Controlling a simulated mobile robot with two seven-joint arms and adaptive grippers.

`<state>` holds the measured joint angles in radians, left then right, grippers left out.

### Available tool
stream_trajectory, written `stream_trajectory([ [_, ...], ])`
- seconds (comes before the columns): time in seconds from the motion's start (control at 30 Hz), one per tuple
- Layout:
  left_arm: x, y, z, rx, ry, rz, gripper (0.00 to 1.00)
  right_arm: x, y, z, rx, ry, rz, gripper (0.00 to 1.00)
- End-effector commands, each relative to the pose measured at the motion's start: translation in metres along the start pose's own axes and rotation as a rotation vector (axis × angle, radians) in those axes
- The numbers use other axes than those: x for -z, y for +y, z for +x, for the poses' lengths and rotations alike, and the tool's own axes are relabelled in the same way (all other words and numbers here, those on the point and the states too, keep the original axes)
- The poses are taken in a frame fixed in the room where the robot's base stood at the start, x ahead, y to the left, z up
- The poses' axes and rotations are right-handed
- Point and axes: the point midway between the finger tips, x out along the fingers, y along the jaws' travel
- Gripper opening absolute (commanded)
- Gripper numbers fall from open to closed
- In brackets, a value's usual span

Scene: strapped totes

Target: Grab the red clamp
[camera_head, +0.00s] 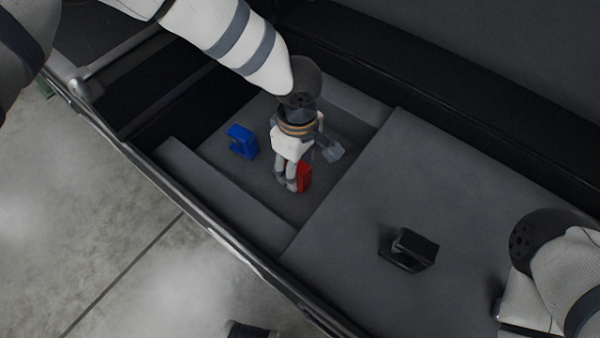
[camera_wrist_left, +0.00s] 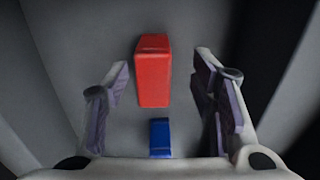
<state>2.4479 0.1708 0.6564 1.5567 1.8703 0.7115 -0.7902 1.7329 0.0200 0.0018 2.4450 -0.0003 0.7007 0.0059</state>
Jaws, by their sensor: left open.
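The red clamp (camera_head: 304,177) stands on the grey floor of a recess inside the tote, partly hidden by my left gripper in the head view. My left gripper (camera_head: 311,168) points down over it and is open, with a finger to either side. In the left wrist view the red clamp (camera_wrist_left: 153,75) lies between the two spread fingers (camera_wrist_left: 160,75), with gaps showing on both sides. My right gripper (camera_head: 500,312) is only partly in view at the right edge, and its fingers cannot be made out.
A blue clamp (camera_head: 242,142) sits left of the red clamp on the same floor; it also shows in the left wrist view (camera_wrist_left: 160,138). A black clamp (camera_head: 410,250) rests on the raised grey surface (camera_head: 350,210). Stepped walls and a dark rim (camera_head: 215,220) border the recess.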

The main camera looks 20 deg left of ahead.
Motion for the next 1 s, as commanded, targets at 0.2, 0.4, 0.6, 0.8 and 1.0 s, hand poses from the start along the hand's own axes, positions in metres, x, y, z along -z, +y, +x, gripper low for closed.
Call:
stream_trajectory([
  [0.2,0.001,0.004,0.032,0.004,0.001,0.0,0.52,0.005,-0.001,0.012,0.0,-0.019,-0.002,0.4],
  [0.4,0.002,0.006,0.056,0.0,0.001,0.0,0.52,0.008,-0.002,0.018,0.001,-0.03,-0.003,0.4],
  [0.6,0.002,0.006,0.053,-0.002,0.001,0.0,0.38,0.007,-0.002,0.017,0.001,-0.028,-0.003,0.4],
  [0.8,0.002,0.006,0.054,-0.001,0.001,0.0,0.0,0.007,-0.002,0.017,0.001,-0.028,-0.003,0.4],
  [1.0,0.002,0.006,0.053,-0.001,0.001,0.0,0.0,0.007,-0.002,0.017,0.001,-0.028,-0.003,0.4],
])
